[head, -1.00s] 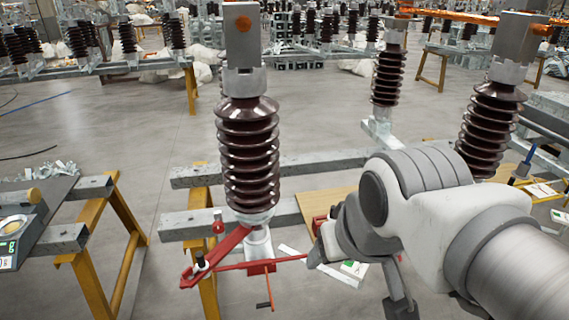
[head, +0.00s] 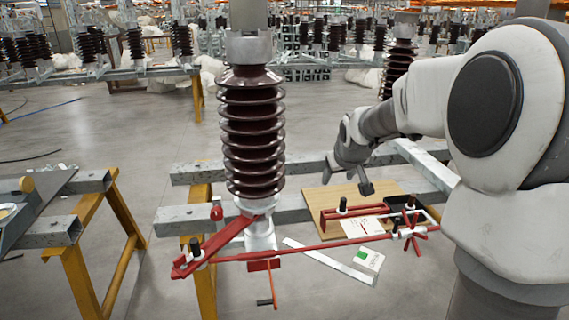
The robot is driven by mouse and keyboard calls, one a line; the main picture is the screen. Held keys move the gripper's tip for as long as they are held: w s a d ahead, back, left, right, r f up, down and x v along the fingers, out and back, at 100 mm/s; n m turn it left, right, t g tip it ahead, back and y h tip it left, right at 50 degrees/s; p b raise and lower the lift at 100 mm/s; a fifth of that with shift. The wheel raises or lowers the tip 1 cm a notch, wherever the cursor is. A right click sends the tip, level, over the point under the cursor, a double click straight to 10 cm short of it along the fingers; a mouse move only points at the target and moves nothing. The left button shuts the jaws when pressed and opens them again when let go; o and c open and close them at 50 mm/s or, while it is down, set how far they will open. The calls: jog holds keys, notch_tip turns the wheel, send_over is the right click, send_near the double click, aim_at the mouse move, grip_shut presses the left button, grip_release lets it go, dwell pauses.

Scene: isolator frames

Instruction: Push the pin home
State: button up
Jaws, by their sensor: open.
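Black-topped pins show in the head view. One pin (head: 195,246) stands upright at the left end of the red lever (head: 222,240), where a long red rod (head: 320,246) joins it. Another black-topped pin (head: 343,205) stands on a red bracket (head: 326,222) on the wooden board. More dark tops cluster at the rod's right end, beside a red star-shaped part (head: 414,236). I cannot tell how deep any pin sits. My gripper (head: 347,181) is open and empty, above the far part of the board, apart from the pins.
A brown ribbed insulator (head: 252,135) stands above the lever on a grey steel beam (head: 185,218). The wooden board (head: 312,200) holds papers and red parts. A flat metal strip (head: 328,262) lies in front. A yellow trestle (head: 122,215) stands left, with open floor between.

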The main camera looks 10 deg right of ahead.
jog(key=t+y+b, duration=0.1)
jog(key=b, duration=0.3)
send_near(345, 202)
jog(key=x, duration=0.2)
jog(key=b+x, duration=0.3)
jog(key=x, duration=0.7)
jog(key=shift+a+f+b, duration=0.1)
jog(key=shift+b, duration=0.2)
jog(key=shift+w, duration=0.1)
jog(key=shift+c, duration=0.3)
grip_shut()
dwell(0.4)
jog(key=shift+r+p, duration=2.1)
jog(key=shift+r, duration=1.25)
